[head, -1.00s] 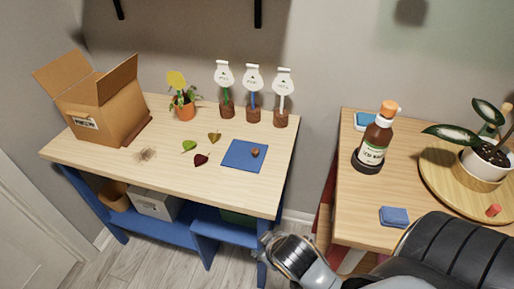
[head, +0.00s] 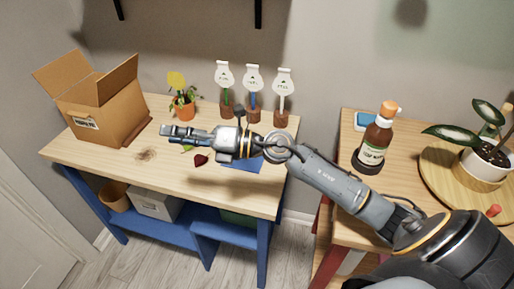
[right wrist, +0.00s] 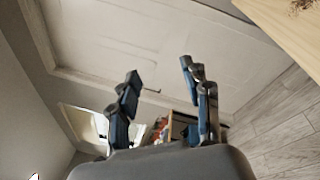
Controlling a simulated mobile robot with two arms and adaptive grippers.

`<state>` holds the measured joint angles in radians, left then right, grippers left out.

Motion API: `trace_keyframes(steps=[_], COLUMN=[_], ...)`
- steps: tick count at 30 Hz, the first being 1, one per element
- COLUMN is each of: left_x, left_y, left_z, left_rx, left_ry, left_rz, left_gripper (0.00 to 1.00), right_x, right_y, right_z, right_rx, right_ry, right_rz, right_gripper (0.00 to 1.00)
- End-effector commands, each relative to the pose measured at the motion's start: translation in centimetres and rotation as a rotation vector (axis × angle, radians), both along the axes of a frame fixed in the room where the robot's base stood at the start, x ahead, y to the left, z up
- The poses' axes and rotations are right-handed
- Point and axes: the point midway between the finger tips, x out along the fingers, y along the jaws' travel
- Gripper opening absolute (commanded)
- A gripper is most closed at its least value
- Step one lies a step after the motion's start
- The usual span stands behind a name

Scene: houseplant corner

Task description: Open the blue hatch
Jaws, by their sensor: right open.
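A flat blue square panel (head: 246,167) lies on the left table, mostly hidden under my right arm. No other hatch-like blue thing shows, and I cannot tell whether it is hinged. The small brown piece seen on it earlier is covered by the arm. My right gripper (head: 170,135) is above the table, left of the panel, pointing left, open and empty. In the right wrist view its two fingers (right wrist: 160,72) are spread apart with nothing between them. My left gripper is not in view.
An open cardboard box (head: 105,105) stands at the table's left. A potted plant (head: 183,105) and several white-topped markers (head: 253,80) line the back. A dark red leaf (head: 201,160) lies below the gripper. A brown bottle (head: 374,145) stands on the right table.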

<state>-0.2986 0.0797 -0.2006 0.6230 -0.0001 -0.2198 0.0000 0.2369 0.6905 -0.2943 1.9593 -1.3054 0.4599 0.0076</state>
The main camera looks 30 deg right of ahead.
Motion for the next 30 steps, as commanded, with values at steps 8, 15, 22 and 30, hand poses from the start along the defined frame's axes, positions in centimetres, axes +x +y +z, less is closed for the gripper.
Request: trace_keyframes(steps=[8, 15, 22, 30], left_x=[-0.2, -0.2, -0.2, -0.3], left_y=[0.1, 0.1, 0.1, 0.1], left_z=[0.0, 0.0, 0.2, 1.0], left_rx=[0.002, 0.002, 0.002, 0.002], left_ry=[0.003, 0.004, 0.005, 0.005], left_rz=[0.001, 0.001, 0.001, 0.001], left_gripper=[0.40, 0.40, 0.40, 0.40], right_x=[2.3, 1.2, 1.2, 3.2], right_y=[-12.9, -24.7, -26.2, -25.4], right_z=[-8.5, -8.8, -10.1, -15.2], right_rx=[-0.966, -1.331, -1.375, -1.371], right_ry=[0.143, 0.391, 0.442, 0.441], right_rz=[0.132, 0.079, 0.072, 0.074], right_gripper=[0.48, 0.48, 0.48, 0.48])
